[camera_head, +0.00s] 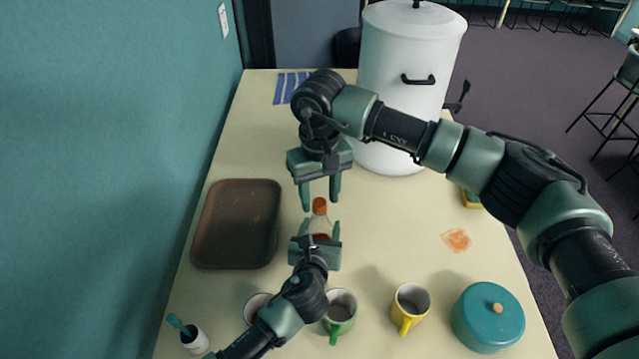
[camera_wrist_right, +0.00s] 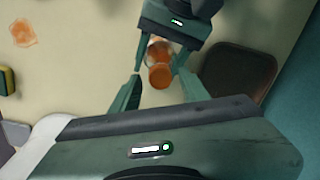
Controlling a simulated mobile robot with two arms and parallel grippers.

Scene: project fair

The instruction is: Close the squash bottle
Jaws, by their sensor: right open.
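The squash bottle (camera_head: 321,222) stands on the table near the middle, a clear bottle with orange-red contents. An orange cap (camera_head: 320,205) shows at its top; I cannot tell how tightly it sits. It also shows in the right wrist view (camera_wrist_right: 160,75). My left gripper (camera_head: 321,229) comes from the near side, its fingers on both sides of the bottle body, apparently shut on it. My right gripper (camera_head: 320,203) points down above the bottle, open and empty, its fingers spread to either side of the cap. Part of the bottle is hidden behind the left gripper.
A brown tray (camera_head: 240,225) lies left of the bottle. A large white urn (camera_head: 410,70) stands behind. White (camera_head: 254,304), green (camera_head: 340,325) and yellow (camera_head: 406,313) mugs and a teal pot (camera_head: 480,318) line the front.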

